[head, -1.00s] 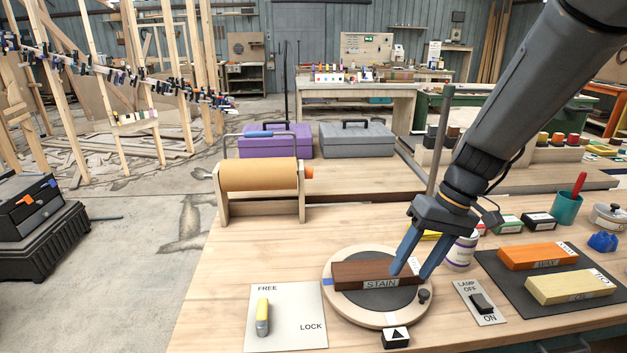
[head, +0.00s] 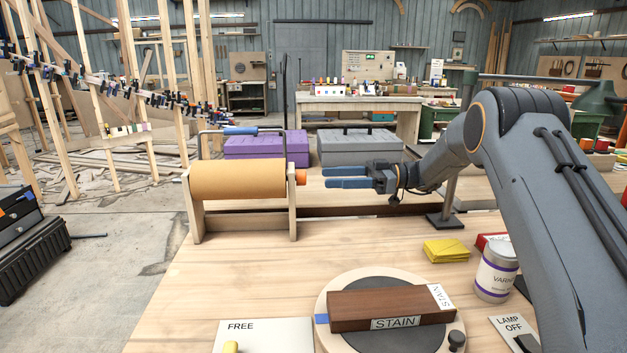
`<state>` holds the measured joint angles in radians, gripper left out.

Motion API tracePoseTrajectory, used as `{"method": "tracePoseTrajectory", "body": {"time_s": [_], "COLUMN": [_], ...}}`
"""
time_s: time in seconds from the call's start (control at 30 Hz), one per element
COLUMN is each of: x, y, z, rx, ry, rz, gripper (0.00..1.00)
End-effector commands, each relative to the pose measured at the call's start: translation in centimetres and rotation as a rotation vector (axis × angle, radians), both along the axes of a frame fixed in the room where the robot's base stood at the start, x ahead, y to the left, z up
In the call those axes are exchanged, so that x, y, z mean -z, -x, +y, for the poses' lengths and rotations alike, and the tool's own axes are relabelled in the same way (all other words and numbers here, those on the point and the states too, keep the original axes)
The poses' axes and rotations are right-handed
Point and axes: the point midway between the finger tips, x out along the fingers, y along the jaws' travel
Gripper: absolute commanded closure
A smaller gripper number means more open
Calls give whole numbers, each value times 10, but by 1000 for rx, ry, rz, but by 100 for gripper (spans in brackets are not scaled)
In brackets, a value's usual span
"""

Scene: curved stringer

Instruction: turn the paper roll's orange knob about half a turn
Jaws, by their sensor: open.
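The paper roll (head: 238,179) is a brown cylinder held between two wooden uprights of a stand (head: 293,205) at the table's left back. Its orange knob (head: 301,177) sticks out at the roll's right end. My gripper (head: 326,177) is open and level, its blue fingers pointing left at the knob. The fingertips appear a short gap to the right of the knob, at about its height. Nothing shows between the fingers.
A round turntable (head: 340,343) with a dark STAIN block (head: 388,308) stands in front. A purple toolbox (head: 266,146) and a grey toolbox (head: 358,147) are behind. The wood between roll and turntable is clear.

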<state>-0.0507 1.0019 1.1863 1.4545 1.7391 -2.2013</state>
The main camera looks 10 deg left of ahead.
Motion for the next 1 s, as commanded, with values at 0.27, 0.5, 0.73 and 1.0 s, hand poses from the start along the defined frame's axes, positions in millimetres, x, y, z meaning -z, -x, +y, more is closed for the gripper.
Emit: {"method": "tracePoseTrajectory", "body": {"time_s": [0.27, 0.5, 0.73, 1.0], "x": [-1, 0, 0, 0], "y": [12, 16, 16, 16], "z": [42, 58, 59, 59], "rx": [-1, 1, 1, 1], "ry": [4, 4, 4, 5], "rz": [2, 3, 3, 3], "gripper": [49, 49, 49, 90]}}
